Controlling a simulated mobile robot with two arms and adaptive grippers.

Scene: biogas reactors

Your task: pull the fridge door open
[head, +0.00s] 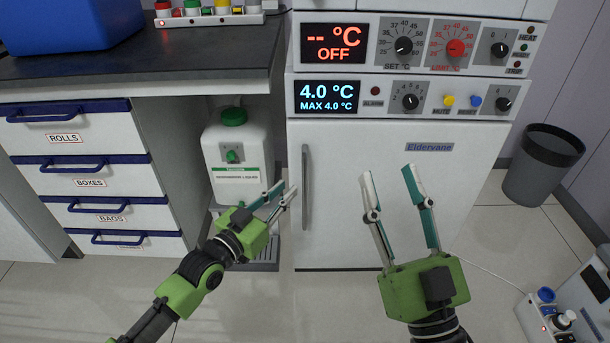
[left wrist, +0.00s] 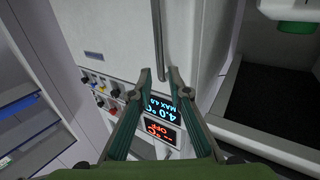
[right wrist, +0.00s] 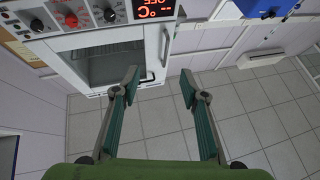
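The white fridge door (head: 345,225) is shut, below a panel reading 4.0 °C. Its grey vertical handle (head: 306,187) is on the door's left side. The handle (left wrist: 159,45) also shows in the left wrist view, with the door (left wrist: 110,40) to its left. My left gripper (head: 281,191) is open and empty, just left of the handle in the head view; in the left wrist view (left wrist: 158,72) its fingertips are near the handle's end, and contact cannot be told. My right gripper (head: 387,172) is open and empty in front of the door's right part.
A white canister (head: 238,160) with a green cap stands left of the fridge under the dark counter (head: 190,70). Drawers (head: 80,140) with blue handles are at left. A dark bin (head: 541,168) stands right; a white device (head: 550,315) is at lower right.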

